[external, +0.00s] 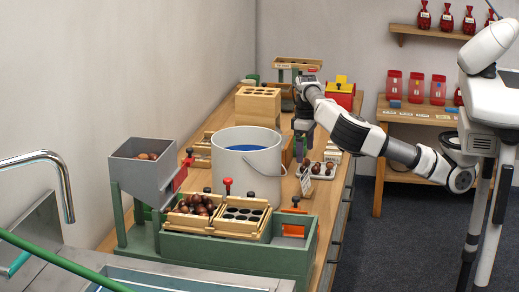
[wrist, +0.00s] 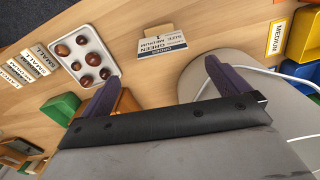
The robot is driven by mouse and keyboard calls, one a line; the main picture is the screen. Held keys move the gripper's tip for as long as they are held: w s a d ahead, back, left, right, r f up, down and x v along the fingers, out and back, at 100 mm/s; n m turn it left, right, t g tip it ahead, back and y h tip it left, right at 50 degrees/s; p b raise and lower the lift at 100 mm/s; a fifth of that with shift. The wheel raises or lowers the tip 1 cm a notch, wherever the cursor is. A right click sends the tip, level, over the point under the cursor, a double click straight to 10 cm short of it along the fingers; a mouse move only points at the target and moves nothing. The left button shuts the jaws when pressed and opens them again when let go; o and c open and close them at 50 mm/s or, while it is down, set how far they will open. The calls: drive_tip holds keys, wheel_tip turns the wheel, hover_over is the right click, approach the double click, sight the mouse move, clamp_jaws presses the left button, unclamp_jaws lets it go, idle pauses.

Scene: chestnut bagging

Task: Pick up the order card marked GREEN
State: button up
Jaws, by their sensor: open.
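The order card marked GREEN (wrist: 163,47) shows in the wrist view on the wooden bench, with MEDIUM and a 1 printed on it and a tan wooden piece at its upper edge. In the wrist view the purple fingers of my gripper (wrist: 163,90) are spread wide and empty. The card lies ahead of the gap between them, apart from both fingers. In the external view my gripper (external: 301,142) points down over the bench, behind the white bucket. I cannot surely pick out the card's print in that view.
A white tray of chestnuts (wrist: 90,57) lies left of the card. The white bucket (external: 248,165) stands close by; its rim and handle show right of the card in the wrist view. A green block (wrist: 60,107) and a yellow MEDIUM sign (wrist: 276,38) lie farther out.

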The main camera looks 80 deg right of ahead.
sight(304, 174)
wheel_tip(304, 174, down, 6)
wheel_tip(304, 174, down, 5)
drive_tip(key=shift+a+f, duration=0.1)
drive_tip(key=shift+a, duration=0.05)
drive_tip(key=c, duration=0.9)
